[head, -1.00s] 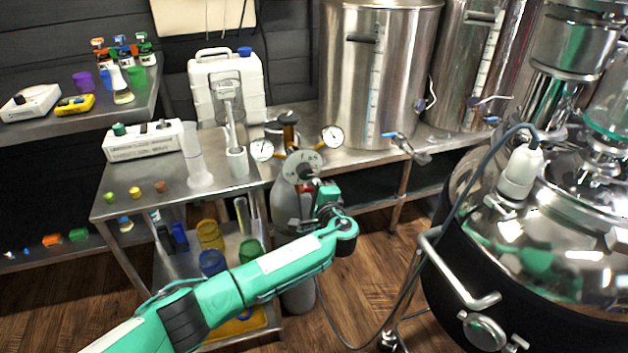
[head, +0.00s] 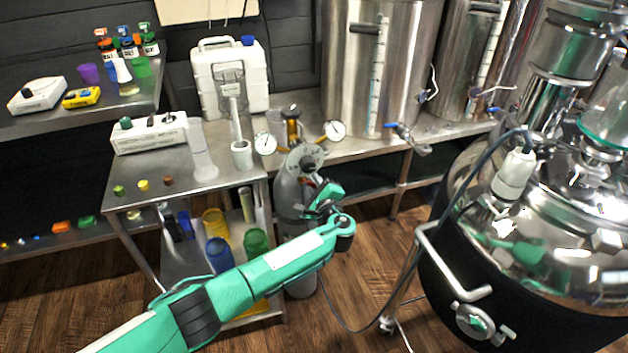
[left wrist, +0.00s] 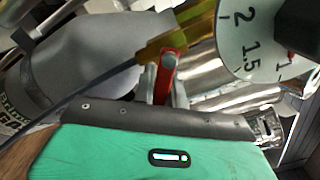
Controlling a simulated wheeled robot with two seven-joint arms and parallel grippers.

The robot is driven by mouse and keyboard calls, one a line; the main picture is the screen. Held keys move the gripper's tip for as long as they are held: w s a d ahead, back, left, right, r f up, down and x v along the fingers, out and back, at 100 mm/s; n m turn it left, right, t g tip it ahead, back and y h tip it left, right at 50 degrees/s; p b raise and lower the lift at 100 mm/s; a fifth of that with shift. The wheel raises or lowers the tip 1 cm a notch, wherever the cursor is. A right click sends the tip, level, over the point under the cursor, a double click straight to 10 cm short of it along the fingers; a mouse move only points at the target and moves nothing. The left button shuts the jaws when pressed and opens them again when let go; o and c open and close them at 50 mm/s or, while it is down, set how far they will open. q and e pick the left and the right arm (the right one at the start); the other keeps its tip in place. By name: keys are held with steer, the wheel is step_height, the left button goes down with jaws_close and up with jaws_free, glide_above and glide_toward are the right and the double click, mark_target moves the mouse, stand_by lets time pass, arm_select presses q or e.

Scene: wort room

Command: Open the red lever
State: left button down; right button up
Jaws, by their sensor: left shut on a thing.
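The red lever (left wrist: 166,76) shows upright in the left wrist view, beside a brass part (left wrist: 185,38) and a round dial (left wrist: 250,40) with numbers. My left gripper (left wrist: 163,88) is shut on the red lever, with a grey finger on each side of it. In the head view my left gripper (head: 309,186) is at the front of the regulator (head: 305,157), just below its round dial. The regulator has two white gauges and sits on top of a grey gas cylinder (head: 290,192). The lever is mostly hidden by the gripper there. My right gripper is not in view.
A steel cart (head: 130,195) with small caps and a measuring cylinder stands left of the gas cylinder. A large steel kettle (head: 520,255) stands at the right, with a cable. Steel pots (head: 350,75) stand on the bench behind. Wooden floor is free between.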

arm_select(q)
steer(key=shift+f, duration=0.1)
steer(key=c, duration=1.4)
jaws_free()
steer(key=shift+c, duration=0.2)
steer(key=shift+s, duration=0.1)
